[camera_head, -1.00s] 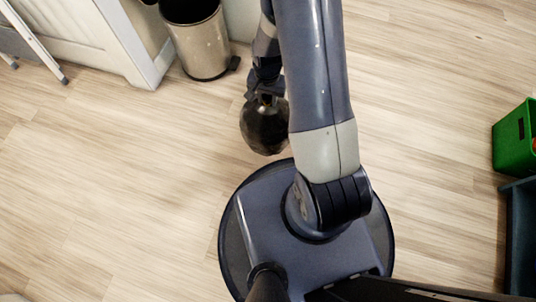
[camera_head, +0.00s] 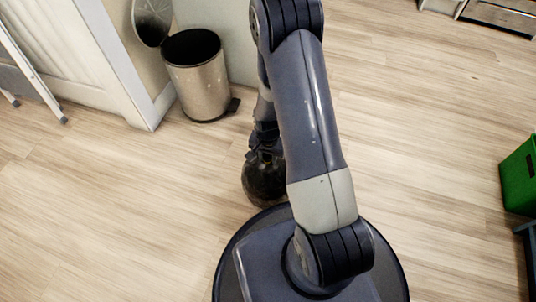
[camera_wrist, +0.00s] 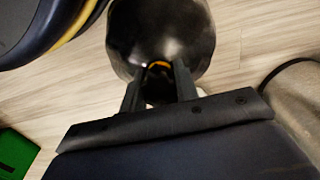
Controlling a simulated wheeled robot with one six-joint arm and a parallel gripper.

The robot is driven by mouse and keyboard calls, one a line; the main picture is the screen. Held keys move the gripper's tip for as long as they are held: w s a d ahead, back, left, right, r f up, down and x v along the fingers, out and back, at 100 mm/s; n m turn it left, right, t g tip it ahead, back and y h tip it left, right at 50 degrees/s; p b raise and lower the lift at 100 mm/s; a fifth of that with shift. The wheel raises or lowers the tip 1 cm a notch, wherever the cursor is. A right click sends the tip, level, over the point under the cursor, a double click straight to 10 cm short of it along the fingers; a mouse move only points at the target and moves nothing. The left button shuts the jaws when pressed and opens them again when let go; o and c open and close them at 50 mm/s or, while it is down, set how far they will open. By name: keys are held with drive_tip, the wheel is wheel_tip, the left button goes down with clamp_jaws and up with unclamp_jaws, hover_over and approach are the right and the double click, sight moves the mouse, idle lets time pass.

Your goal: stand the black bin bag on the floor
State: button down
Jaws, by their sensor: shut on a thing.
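The black bin bag (camera_head: 264,182) is a dark, shiny, rounded bundle just in front of my base, left of my arm, in the head view. In the wrist view the bag (camera_wrist: 160,38) fills the top middle, beyond the fingers. My gripper (camera_wrist: 160,80) is shut on the neck of the bag, where a small orange-yellow band shows between the fingers. In the head view my gripper (camera_head: 264,142) is above the bag and partly hidden by my arm. I cannot tell whether the bag's underside touches the floor.
A metal pedal bin (camera_head: 199,82) with its lid raised stands beyond the bag, near a white panelled unit (camera_head: 95,50). A step ladder's legs (camera_head: 35,75) are at the far left. A green crate (camera_head: 519,178) is at the right. Wooden floor (camera_head: 120,220) is clear at the left.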

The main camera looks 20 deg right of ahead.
drive_tip(key=shift+f+b, duration=0.5)
drive_tip(key=shift+f, duration=1.05)
drive_tip(key=c, duration=1.1)
unclamp_jaws()
wheel_tip(320, 180, up, 12)
drive_tip(key=p, duration=0.5)
